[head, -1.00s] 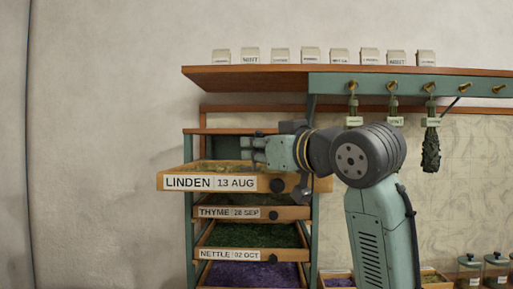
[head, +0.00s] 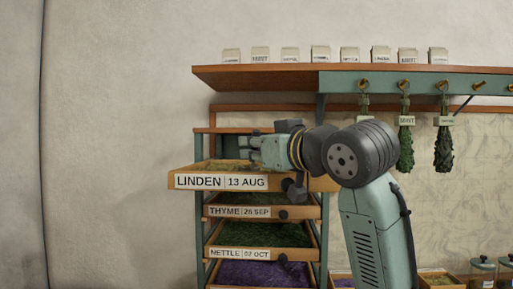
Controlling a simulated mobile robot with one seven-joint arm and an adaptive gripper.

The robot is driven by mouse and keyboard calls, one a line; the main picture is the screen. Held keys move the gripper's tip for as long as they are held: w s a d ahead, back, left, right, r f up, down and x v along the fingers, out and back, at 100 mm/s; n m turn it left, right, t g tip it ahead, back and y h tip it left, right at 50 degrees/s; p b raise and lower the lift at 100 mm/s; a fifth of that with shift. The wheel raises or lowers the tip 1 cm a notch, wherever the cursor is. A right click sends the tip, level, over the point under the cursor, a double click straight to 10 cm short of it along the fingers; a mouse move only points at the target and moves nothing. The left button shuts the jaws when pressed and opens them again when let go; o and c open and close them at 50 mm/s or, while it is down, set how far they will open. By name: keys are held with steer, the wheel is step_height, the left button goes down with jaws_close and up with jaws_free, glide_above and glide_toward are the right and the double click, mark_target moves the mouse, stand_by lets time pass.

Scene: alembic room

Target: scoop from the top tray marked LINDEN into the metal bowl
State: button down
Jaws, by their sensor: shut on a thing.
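The top tray (head: 178,182) marked LINDEN, 13 AUG is pulled out from the rack and holds dull green-brown herb. My gripper (head: 256,149) is over the right part of this tray, pointing left. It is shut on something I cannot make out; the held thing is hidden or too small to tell. The tray's dark knob (head: 287,184) is below my gripper. My wrist and arm hide the tray's right rear part. The metal bowl is not in view.
Below are trays marked THYME (head: 240,212) and NETTLE (head: 238,254), and one with purple contents (head: 265,273). A wooden shelf (head: 255,77) with several small labelled packets is above. Herb bunches (head: 405,150) hang at right. Jars (head: 483,272) stand lower right. Open room lies left.

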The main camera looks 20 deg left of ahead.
mark_target(259, 131)
steer(key=shift+r, duration=0.15)
step_height(259, 131, up, 3)
steer(key=p, duration=0.2)
steer(key=shift+p, duration=0.3)
steer(key=shift+r, duration=1.35)
